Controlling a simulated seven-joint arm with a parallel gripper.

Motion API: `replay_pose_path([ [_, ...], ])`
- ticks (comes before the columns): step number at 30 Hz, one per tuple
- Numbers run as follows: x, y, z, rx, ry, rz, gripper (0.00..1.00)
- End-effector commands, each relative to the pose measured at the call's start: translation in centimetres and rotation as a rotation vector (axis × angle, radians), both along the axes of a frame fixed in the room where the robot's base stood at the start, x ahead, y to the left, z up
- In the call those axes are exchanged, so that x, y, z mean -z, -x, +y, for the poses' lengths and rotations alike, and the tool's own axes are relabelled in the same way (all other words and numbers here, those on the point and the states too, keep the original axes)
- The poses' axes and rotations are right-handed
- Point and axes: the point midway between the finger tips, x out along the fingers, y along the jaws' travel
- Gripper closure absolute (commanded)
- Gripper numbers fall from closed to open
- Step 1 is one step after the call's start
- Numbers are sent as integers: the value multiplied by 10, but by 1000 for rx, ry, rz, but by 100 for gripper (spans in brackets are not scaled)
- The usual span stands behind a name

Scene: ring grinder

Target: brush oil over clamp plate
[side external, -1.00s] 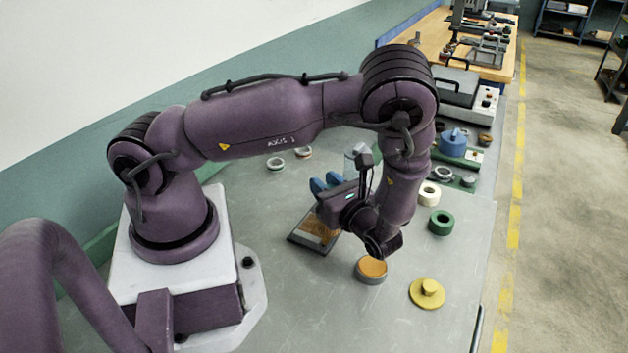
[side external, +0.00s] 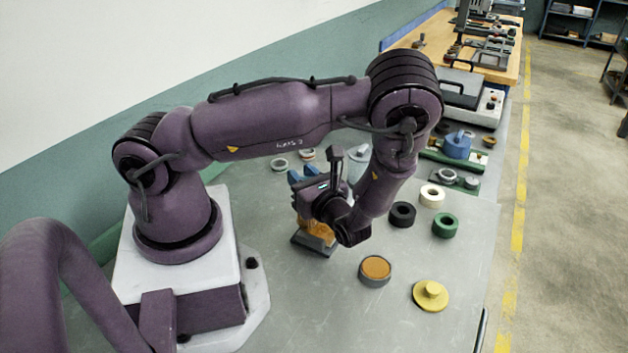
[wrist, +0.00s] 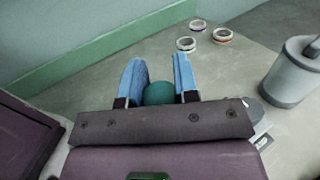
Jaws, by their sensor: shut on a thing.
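My gripper (side external: 303,175) is above the clamp plate (side external: 328,250), a dark flat block on the bench with an amber patch (side external: 318,230) on top. In the wrist view, its blue fingers (wrist: 159,82) are shut on a rounded dark green thing (wrist: 158,94), perhaps the brush handle's end. The brush head is hidden or cannot be told from the amber patch, so I cannot tell whether it touches the plate. A round grey tin with an amber top (side external: 375,268), perhaps the oil, stands right of the plate.
A yellow knobbed disc (side external: 431,295) lies at the front right. Black (side external: 402,214), green (side external: 445,225) and cream (side external: 432,196) rings lie to the right. A grey canister (wrist: 293,75) and several small rings (wrist: 222,36) are near the wall side. Bare bench lies between.

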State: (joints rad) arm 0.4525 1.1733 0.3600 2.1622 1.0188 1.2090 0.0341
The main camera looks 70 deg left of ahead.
Motion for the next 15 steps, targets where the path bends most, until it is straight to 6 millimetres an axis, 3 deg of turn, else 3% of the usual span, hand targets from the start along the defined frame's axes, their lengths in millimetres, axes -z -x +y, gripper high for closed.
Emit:
replay_pose_path([
  [15, -52, 1, 1, 0, 0, -2, 99],
])
